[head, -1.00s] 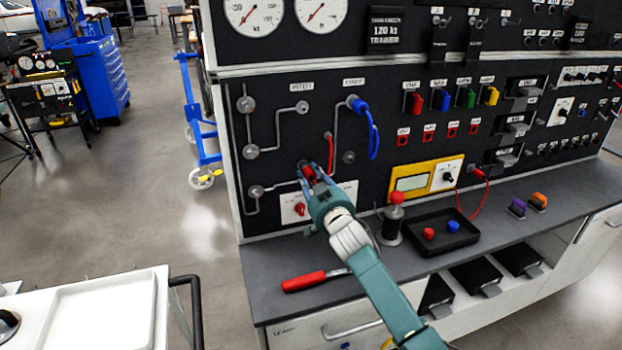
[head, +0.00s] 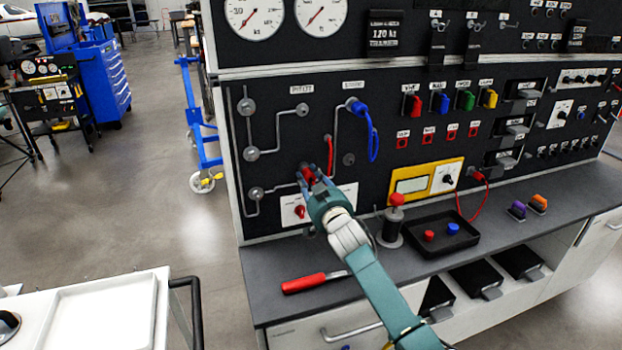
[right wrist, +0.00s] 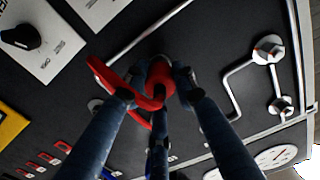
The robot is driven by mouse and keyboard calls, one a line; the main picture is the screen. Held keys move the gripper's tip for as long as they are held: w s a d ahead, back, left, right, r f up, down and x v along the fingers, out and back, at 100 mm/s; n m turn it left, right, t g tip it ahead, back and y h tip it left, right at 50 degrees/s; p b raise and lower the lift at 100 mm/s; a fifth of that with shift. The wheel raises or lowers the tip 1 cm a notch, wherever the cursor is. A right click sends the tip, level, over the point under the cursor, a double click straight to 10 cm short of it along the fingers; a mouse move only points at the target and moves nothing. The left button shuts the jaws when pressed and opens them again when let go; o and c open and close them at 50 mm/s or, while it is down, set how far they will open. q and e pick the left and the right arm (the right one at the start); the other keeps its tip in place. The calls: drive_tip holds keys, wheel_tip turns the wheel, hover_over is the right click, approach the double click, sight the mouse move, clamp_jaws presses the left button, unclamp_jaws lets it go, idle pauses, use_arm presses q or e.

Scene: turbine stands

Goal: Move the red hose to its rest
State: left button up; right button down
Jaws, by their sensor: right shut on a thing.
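The red hose (head: 330,152) hangs in a narrow loop against the black panel, below the label row. Its red end fitting (right wrist: 159,76) is between the fingers of my right gripper (head: 309,184), which is shut on it close to the panel. In the right wrist view the fingers of my right gripper (right wrist: 158,92) surround the fitting, and the hose loops off to the left. Whether the fitting is seated on a port is hidden by the fingers. My left gripper is not in view.
A blue hose (head: 373,135) hangs right of the red one. Grey pipes and round fittings (head: 251,153) are at the left. On the bench are a red-handled tool (head: 304,283), a red-knobbed post (head: 390,226) and a black tray (head: 468,242).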

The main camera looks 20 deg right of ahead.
sight(311, 179)
drive_tip(key=shift+w+r, duration=0.1)
drive_tip(key=shift+r, duration=0.45)
drive_tip(key=c, duration=1.5)
unclamp_jaws()
drive_tip(key=shift+w, duration=0.1)
drive_tip(key=shift+o, duration=1)
drive_tip(key=shift+w+a+f, duration=0.1)
drive_tip(key=shift+w+f, duration=0.25)
drive_tip(key=shift+f, duration=0.15)
drive_tip(key=shift+o, duration=0.7)
drive_tip(key=shift+s, duration=0.25)
drive_tip(key=shift+s+p, duration=1.05)
drive_tip(key=shift+s, duration=0.15)
drive_tip(key=shift+s+d+p, duration=0.2)
drive_tip(key=shift+s+p, duration=1.15)
drive_tip(key=shift+s, duration=0.95)
